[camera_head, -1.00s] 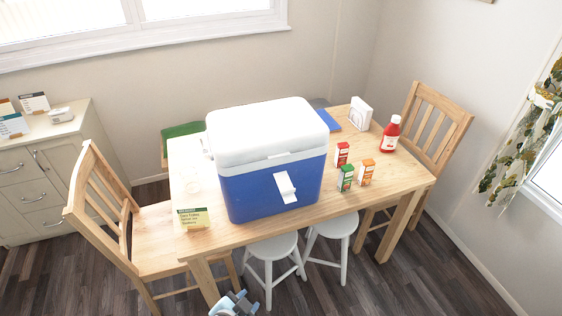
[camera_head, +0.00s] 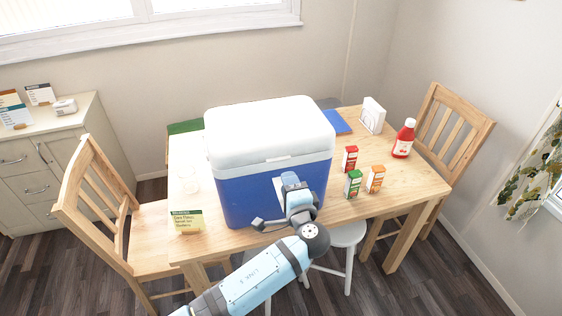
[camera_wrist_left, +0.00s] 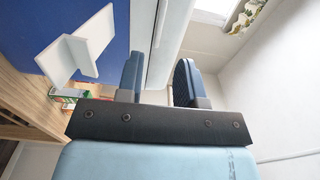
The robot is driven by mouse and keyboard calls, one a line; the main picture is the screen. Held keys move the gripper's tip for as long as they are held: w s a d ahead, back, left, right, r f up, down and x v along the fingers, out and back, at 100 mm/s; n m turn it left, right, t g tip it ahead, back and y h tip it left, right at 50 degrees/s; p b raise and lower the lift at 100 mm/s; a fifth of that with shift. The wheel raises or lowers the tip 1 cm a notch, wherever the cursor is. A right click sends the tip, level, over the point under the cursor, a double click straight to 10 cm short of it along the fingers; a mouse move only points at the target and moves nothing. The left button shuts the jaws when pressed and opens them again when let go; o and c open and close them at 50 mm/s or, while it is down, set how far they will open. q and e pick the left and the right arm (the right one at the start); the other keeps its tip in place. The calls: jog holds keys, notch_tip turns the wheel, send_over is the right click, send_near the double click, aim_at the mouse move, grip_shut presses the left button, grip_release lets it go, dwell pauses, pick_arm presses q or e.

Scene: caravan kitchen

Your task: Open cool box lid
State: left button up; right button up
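The cool box has a blue body (camera_head: 240,195) and a white lid (camera_head: 265,125), and stands shut on the table. My left gripper (camera_head: 291,183) is in front of its front face and hides most of the white latch. In the left wrist view my left gripper's two fingers (camera_wrist_left: 158,82) are apart with nothing held. The white lid edge (camera_wrist_left: 165,40) shows between and beyond them; I cannot tell whether they touch it. The white latch (camera_wrist_left: 88,48) sticks out from the blue front there, left of the fingers. My right gripper is not in view.
The wooden table (camera_head: 405,182) carries small cartons (camera_head: 353,184), a red bottle (camera_head: 404,138), a white holder (camera_head: 372,115) and a green-yellow box (camera_head: 186,221). Chairs stand at the left (camera_head: 95,195) and right (camera_head: 450,130). A white stool (camera_head: 347,236) is under the front edge.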

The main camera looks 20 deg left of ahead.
aim_at(279, 161)
pick_arm(q)
jog(key=p+x, duration=0.1)
jog(key=x, duration=0.7)
jog(key=shift+c, duration=0.2)
grip_shut()
